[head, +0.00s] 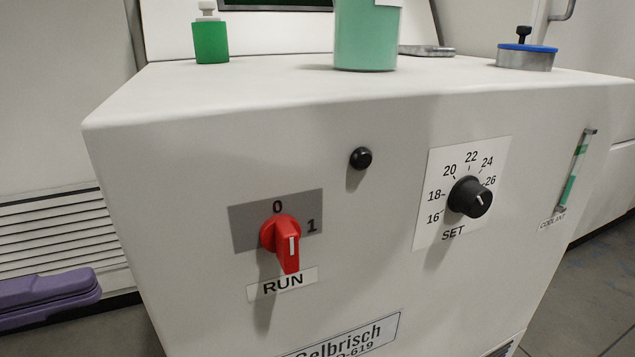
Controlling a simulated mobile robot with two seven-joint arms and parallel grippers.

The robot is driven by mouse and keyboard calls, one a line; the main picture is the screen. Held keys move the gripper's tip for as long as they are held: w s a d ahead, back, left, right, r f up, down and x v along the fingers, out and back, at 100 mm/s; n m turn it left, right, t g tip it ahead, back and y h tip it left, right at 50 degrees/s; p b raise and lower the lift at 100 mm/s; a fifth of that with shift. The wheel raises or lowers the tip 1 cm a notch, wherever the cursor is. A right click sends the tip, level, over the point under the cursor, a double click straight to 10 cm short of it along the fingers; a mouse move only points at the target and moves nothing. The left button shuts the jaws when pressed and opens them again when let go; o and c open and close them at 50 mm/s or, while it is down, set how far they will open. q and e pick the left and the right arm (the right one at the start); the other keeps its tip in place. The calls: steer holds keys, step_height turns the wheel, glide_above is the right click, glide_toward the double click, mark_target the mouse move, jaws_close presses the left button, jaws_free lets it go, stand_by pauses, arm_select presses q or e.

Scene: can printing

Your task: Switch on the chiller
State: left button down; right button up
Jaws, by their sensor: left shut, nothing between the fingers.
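The chiller (200,165) is a white cabinet that fills the middle of the head view. A red rotary switch (281,236) sits on its front, on a grey plate (245,235) marked 0 above and 1 to the right, with a RUN label (283,284) below. The white line on its handle runs nearly vertical, not toward the 1. A small round black button or lamp (361,158) up and right of it looks dark. My purple left gripper (94,289) is shut and empty at the lower left, apart from the switch. My right gripper is out of view.
A black SET dial (469,197) with a temperature scale and a coolant gauge (576,175) are on the right of the front. A green bottle (210,42), a larger green container (366,35) and a blue-topped metal cap (526,57) are on top. The space before the switch is clear.

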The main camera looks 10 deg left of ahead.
mark_target(280, 241)
arm_select(q)
steer(key=shift+s+r+m+g+h, duration=0.3)
steer(key=shift+r+m+g, duration=0.1)
steer(key=shift+m, duration=0.2)
steer(key=shift+f, duration=0.1)
steer(key=b+x, duration=0.2)
steer(key=x, duration=1.2)
